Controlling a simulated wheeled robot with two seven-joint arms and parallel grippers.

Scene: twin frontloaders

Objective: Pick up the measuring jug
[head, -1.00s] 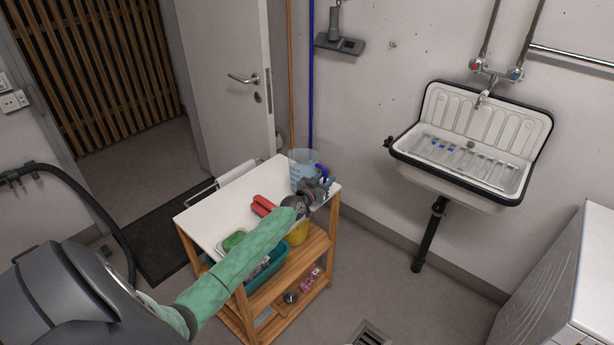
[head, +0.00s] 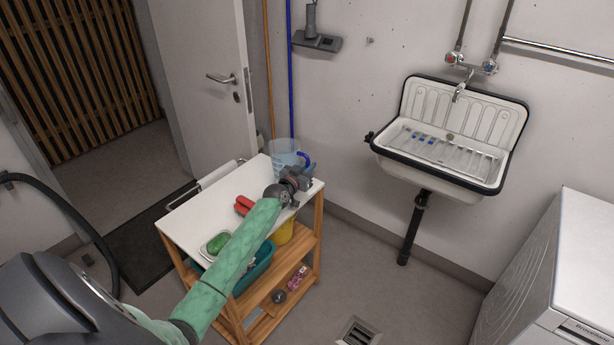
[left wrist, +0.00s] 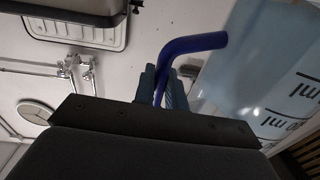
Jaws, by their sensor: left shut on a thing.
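The measuring jug (head: 281,155) is clear and bluish with a blue handle (head: 304,159). It is upright at the far right end of the trolley's white top (head: 190,222). My left gripper (head: 303,173) is at the handle side of the jug. In the left wrist view the fingers (left wrist: 163,88) are shut on the lower part of the blue handle (left wrist: 195,42). The jug's wall with black ml marks (left wrist: 265,65) is to their right. I cannot tell whether the jug's base touches the top. My right gripper is not in view.
Red-handled tool (head: 243,205) and a green sponge in a dish (head: 217,243) lie on the trolley top. Lower shelves hold a teal tub (head: 262,262) and a yellow container (head: 284,233).

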